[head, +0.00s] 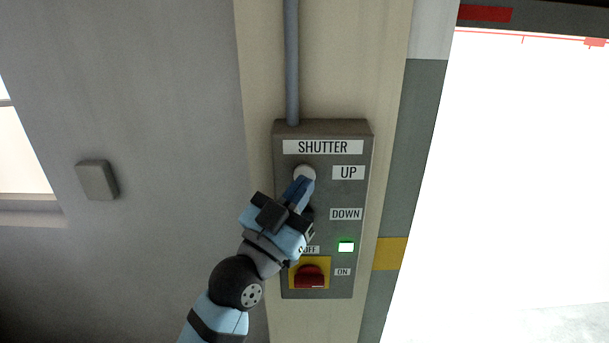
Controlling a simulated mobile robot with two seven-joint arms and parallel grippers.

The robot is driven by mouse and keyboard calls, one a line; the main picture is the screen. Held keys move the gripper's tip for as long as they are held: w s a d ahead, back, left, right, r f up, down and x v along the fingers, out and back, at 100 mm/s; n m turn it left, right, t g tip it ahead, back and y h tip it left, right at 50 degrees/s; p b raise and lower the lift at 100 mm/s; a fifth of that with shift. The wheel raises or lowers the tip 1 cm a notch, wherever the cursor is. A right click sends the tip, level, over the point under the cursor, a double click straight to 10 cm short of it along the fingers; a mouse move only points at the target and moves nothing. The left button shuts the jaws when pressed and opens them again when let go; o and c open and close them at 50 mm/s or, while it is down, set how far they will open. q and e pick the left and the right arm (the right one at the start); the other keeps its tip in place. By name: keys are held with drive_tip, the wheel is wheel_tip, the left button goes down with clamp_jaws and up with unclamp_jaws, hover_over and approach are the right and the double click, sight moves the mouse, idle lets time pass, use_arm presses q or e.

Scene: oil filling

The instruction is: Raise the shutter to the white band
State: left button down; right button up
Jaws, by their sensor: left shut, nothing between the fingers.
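The grey control box (326,225) labelled SHUTTER is on a beige post. Its pale round UP button (304,172) shows beside the UP label. My left gripper (301,190) is shut and empty, its blue fingertips at the lower edge of that button; whether they press it is unclear. The DOWN button is mostly hidden behind the gripper. The dark shutter edge (545,17) with a red strip (485,14) is at the top right, above a bright opening. The white band (431,30) is on the door jamb, beside the shutter edge in the picture. My right gripper is not in view.
A red rotary switch (309,276) on a yellow plate and a lit green lamp (346,247) are low on the box. A yellow band (390,253) marks the jamb. A conduit (292,65) runs above the box. A small grey plate (97,180) is on the left wall.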

use_arm(q)
drive_tip(key=s+p, duration=0.1)
drive_tip(key=s, duration=0.4)
drive_tip(key=shift+p, duration=0.3)
